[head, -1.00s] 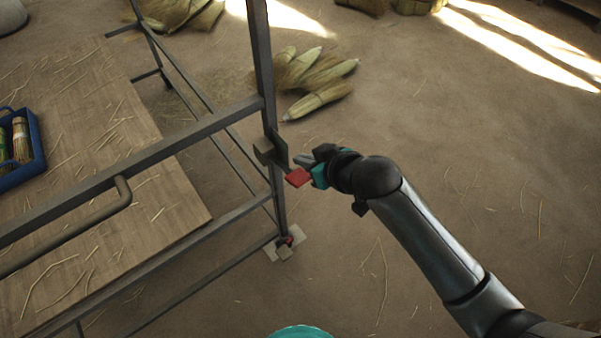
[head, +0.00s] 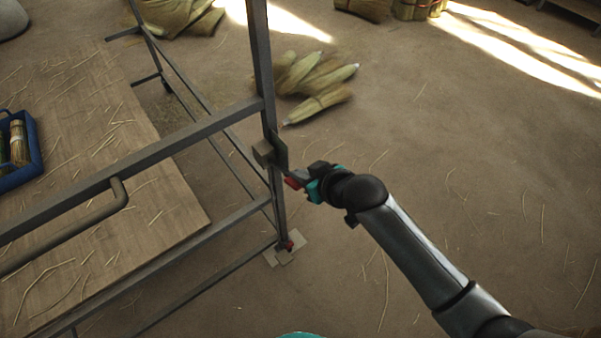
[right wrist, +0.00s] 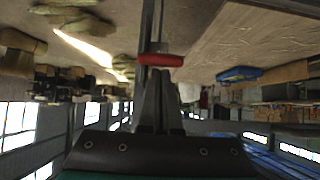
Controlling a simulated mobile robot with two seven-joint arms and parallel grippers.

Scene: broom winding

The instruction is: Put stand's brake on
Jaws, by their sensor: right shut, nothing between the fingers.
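The stand (head: 185,140) is a grey metal frame at the left and middle of the head view. Its brake lever has a red tip (head: 292,183) beside a block on the upright post. In the right wrist view the red tip (right wrist: 160,59) lies crosswise just past my fingertips. My right gripper (head: 302,178) is shut with nothing between its fingers. Its fingertips are at the red tip and partly hide it in the head view; whether they touch it I cannot tell. My left gripper is not in view.
A wooden board (head: 150,180) strewn with straw lies by the frame, with a blue crate (head: 33,150) on it. A post foot (head: 285,248) with a red part stands on the floor. Broom heads (head: 315,85) lie behind. The floor at right is clear.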

